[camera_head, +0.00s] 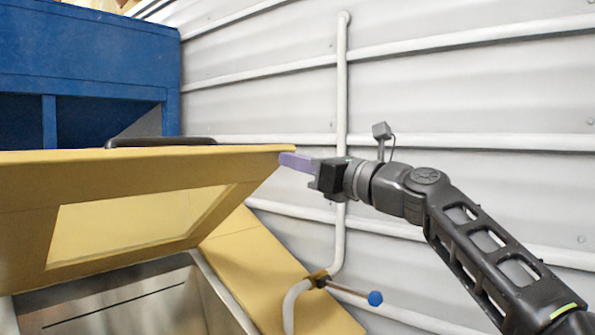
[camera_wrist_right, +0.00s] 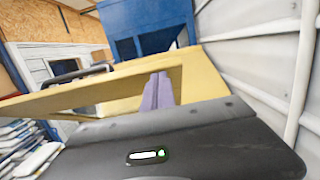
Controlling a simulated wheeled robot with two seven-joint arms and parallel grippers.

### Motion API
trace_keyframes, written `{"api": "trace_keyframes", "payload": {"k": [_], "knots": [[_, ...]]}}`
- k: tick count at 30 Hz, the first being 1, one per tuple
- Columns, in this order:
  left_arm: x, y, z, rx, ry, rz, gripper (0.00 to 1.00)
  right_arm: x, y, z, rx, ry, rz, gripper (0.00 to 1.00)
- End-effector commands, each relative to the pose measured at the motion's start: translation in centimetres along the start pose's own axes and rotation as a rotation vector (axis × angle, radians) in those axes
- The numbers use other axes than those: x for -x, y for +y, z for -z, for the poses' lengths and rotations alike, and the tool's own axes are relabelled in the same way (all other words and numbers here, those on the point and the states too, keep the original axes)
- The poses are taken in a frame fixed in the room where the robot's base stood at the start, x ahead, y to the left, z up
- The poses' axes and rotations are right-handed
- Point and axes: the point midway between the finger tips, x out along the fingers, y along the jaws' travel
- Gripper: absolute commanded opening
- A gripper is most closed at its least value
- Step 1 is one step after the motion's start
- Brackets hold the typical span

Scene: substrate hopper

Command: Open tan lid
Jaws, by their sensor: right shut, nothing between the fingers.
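The tan lid (camera_head: 150,255) is raised at a slant above a metal hopper (camera_head: 130,300), so the hopper's inside shows below it. The lid has a framed window, and a dark handle (camera_head: 160,142) shows along its top edge. My right gripper (camera_head: 290,161) is at the lid's right upper corner, its purple fingers shut with nothing between them. The fingers look to be touching or very near the edge; I cannot tell which. In the right wrist view the purple fingers (camera_wrist_right: 158,92) overlap the tan lid (camera_wrist_right: 115,85). My left gripper is not in view.
A blue cabinet or bin (camera_head: 80,60) stands behind the lid. A corrugated wall with white pipes (camera_head: 340,90) runs behind my right arm. A valve with a blue knob (camera_head: 375,298) sticks out below my right arm. Stacked bags (camera_wrist_right: 25,145) show at the left in the wrist view.

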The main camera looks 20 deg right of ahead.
Motion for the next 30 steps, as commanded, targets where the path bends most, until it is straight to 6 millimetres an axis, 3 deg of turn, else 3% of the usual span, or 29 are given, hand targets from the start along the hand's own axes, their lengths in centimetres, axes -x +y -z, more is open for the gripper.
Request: {"api": "trace_keyframes", "payload": {"k": [8,21,30], "knots": [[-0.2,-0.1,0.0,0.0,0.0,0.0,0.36,0.4,0.0,0.1,0.001,-0.001,0.0,0.0],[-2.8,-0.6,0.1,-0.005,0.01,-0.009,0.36,6.6,-0.1,0.2,0.001,-0.002,0.003,0.0],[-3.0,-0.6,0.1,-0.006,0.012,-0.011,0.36,7.8,0.0,0.0,0.0,0.0,-0.001,0.0]]}}
